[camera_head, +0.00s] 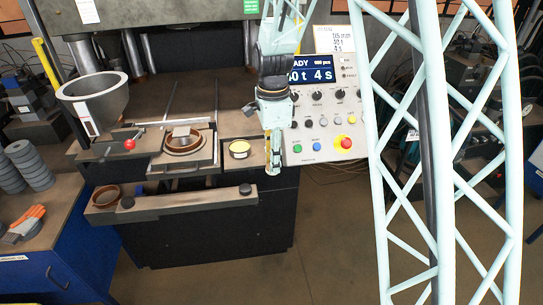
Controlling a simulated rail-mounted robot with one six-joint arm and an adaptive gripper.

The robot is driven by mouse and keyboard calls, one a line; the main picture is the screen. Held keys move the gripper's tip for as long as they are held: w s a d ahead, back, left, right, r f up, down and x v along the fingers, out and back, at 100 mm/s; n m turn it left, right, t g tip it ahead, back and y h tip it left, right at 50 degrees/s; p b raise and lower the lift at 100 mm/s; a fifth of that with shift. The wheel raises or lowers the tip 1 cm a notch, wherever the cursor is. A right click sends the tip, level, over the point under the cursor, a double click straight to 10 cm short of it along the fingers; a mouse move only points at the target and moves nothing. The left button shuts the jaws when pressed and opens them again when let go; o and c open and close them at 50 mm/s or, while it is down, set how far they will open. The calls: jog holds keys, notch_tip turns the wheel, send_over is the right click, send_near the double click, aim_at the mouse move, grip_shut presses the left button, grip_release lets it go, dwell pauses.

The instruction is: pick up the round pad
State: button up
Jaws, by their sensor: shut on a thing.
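My gripper (272,168) hangs pointing down in front of the control panel, just right of the press's small side shelf. It is shut on a thin thing at its fingertips, which I take to be the round pad. The pad is mostly hidden by the fingers, so its face and tilt cannot be made out. The fingertips appear off the shelf, near its right edge in the picture.
A yellow-topped round tin (240,149) stands on the shelf just left of my gripper. A brown ring mould (184,143) sits on the press slide. A grey funnel (95,100) and stacked grey discs (30,165) are at left. The control panel (325,110) is close behind.

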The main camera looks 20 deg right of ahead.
jog(key=shift+s+a+r, duration=0.1)
jog(key=shift+s, duration=0.45)
jog(key=shift+o, duration=1.2)
jog(key=shift+c, duration=1.2)
